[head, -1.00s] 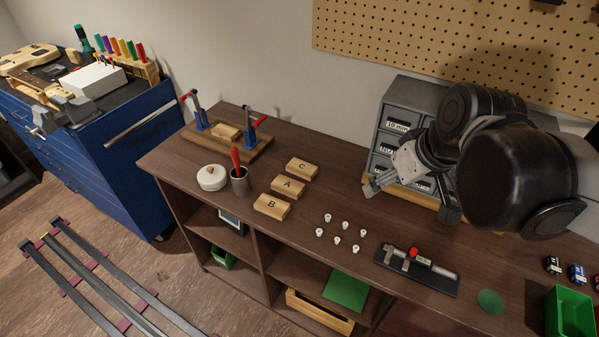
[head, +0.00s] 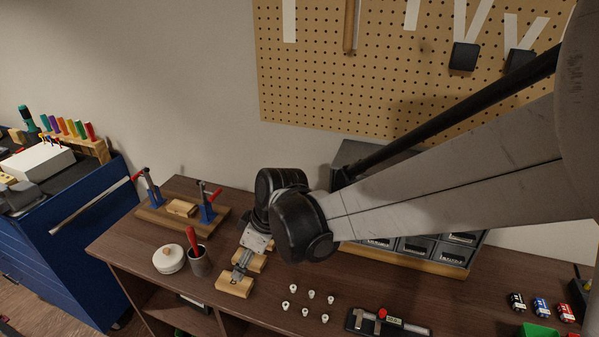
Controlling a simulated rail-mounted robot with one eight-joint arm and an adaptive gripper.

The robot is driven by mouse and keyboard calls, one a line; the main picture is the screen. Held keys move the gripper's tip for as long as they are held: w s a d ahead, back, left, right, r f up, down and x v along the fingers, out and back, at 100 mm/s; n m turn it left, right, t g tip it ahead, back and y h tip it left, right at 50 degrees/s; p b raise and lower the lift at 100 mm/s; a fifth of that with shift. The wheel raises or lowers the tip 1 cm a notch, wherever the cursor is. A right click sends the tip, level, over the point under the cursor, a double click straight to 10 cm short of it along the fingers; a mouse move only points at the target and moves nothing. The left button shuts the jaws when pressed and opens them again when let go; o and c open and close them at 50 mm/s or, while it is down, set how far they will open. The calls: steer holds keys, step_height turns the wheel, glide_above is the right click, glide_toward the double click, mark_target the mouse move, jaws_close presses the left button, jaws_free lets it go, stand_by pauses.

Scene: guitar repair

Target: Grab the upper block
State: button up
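Wooden blocks lie in a slanting row on the brown workbench (head: 120,240). The nearest block (head: 235,286) shows its top partly. The middle block (head: 256,264) is partly covered by my gripper. The far block of the row, marked C earlier, is mostly or wholly hidden behind my gripper and wrist. My gripper (head: 240,272) points down over the row, its fingers around the near and middle blocks in the picture. Contact, height and finger opening cannot be told. Another wooden block (head: 181,208) sits between the clamps on a wooden fixture.
The fixture's blue clamps with red handles (head: 208,205) stand behind left. Several small white pieces (head: 311,294) lie right. A grey drawer cabinet (head: 410,246) stands behind.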

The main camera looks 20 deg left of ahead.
steer(key=b, duration=0.4)
glide_above(235, 281)
steer(key=d, duration=0.3)
steer(key=f, duration=0.4)
steer(key=s+f, duration=0.1)
steer(key=f, duration=0.2)
steer(key=shift+a+f, duration=0.1)
steer(key=shift+a, duration=0.1)
steer(key=shift+w+a+b+x, duration=0.2)
steer(key=shift+b+x, duration=0.2)
steer(key=shift+x, duration=0.95)
steer(key=shift+w+a+b+x, duration=0.15)
steer(key=shift+b+x, duration=0.2)
steer(key=shift+x, duration=0.95)
steer(key=shift+d+f+b, duration=0.1)
steer(key=shift+f+b, duration=0.05)
steer(key=shift+b, duration=0.25)
steer(key=c, duration=1.2)
steer(key=shift+c, duration=0.2)
